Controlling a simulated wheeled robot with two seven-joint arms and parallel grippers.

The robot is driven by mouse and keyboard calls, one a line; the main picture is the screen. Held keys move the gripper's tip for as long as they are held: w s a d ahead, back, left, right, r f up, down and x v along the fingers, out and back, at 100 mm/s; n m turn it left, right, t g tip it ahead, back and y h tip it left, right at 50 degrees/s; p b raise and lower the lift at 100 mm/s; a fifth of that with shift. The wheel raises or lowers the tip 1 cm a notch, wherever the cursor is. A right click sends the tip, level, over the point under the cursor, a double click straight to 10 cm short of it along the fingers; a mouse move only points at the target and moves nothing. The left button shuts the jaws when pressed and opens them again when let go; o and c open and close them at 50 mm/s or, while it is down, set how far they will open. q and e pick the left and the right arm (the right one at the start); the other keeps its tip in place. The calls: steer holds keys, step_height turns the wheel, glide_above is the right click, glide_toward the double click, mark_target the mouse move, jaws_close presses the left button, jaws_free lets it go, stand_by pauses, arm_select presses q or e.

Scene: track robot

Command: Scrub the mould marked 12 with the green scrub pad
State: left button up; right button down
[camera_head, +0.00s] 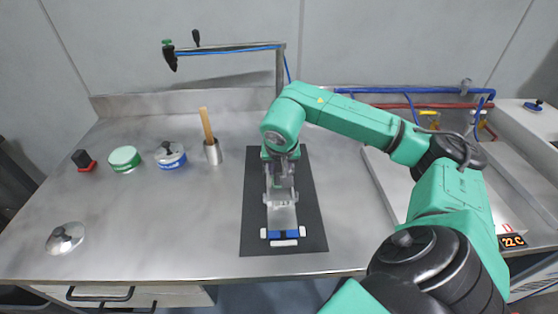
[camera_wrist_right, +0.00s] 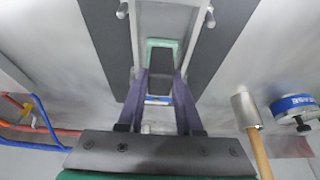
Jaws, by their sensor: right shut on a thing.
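My right gripper (camera_head: 282,182) points down over the dark mat, above the far part of a metal mould (camera_head: 283,216). The mould has a blue strip and white knobs at its near end; I cannot read a number on it. In the right wrist view the fingers of my right gripper (camera_wrist_right: 161,88) are shut on a dark block with a green rim, the scrub pad (camera_wrist_right: 160,43). The pad is over the mould; I cannot tell whether they touch. In the head view the pad is mostly hidden behind the gripper. My left gripper is not in view.
The mat (camera_head: 257,235) lies on a steel counter. To the left stand a metal cup (camera_head: 213,153) with a wooden handle, a blue tin (camera_head: 171,161), a green-banded tin (camera_head: 124,163) and a red-black item (camera_head: 87,166). A lid (camera_head: 60,242) lies front left.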

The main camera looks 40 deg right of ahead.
steer(key=shift+s+a+f, duration=0.1)
steer(key=shift+s+a, duration=0.3)
steer(key=shift+s, duration=0.15)
step_height(320, 180, up, 8)
steer(key=p, duration=0.6)
steer(key=shift+w, duration=0.1)
